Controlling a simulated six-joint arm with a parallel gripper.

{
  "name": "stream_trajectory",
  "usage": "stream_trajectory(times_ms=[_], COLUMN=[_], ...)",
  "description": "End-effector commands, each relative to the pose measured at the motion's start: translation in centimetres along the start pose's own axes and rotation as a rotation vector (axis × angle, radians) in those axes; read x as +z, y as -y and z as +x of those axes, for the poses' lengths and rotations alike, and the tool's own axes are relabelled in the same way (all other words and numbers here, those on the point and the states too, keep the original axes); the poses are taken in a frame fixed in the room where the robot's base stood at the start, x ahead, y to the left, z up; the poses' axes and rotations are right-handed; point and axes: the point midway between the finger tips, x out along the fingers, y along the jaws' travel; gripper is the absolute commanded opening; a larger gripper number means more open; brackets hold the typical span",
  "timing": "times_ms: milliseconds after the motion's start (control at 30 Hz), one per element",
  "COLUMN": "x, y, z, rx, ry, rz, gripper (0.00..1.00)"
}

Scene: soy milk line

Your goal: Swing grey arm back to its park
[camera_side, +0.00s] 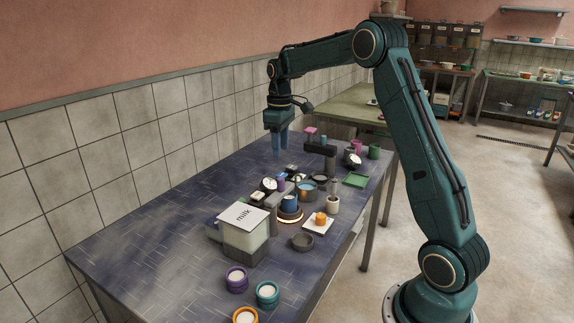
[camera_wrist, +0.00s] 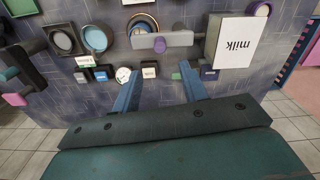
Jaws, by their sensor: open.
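The grey arm (camera_wrist: 178,39) is a light grey bar with a purple knob (camera_wrist: 160,45) on it. In the wrist view it lies crosswise beside the milk tank (camera_wrist: 236,42), in front of a round orange-rimmed plate (camera_wrist: 143,18). In the side view the grey arm (camera_side: 276,203) and its knob (camera_side: 281,185) are partly hidden among small devices by the milk tank (camera_side: 243,237). I cannot tell where its park is. My gripper (camera_side: 279,153) is open and empty, pointing down above the far part of the table; its fingers also show in the wrist view (camera_wrist: 160,86).
A dark post arm (camera_side: 320,148) with a pink tab stands behind the devices. A white dial (camera_wrist: 123,74) and small labelled blocks line the near side in the wrist view. Several jars (camera_side: 236,279) stand at the front. The table's left part (camera_side: 150,215) is clear.

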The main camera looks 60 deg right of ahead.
Motion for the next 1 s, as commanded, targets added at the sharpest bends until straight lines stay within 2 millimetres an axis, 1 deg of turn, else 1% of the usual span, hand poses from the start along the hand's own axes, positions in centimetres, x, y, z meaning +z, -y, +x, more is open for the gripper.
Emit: stream_trajectory(times_ms=[500,600,800,1000], x=[0.1,0.1,0.1,0.0], y=[0.1,0.1,0.1,0.1], z=[7.8,9.1,11.0,11.6], rx=[-0.003,-0.002,-0.001,0.0], ry=[0.005,0.003,0.002,0.001], rz=[0.0,0.0,0.0,0.0], gripper=[0.43,0.43,0.43,0.43])
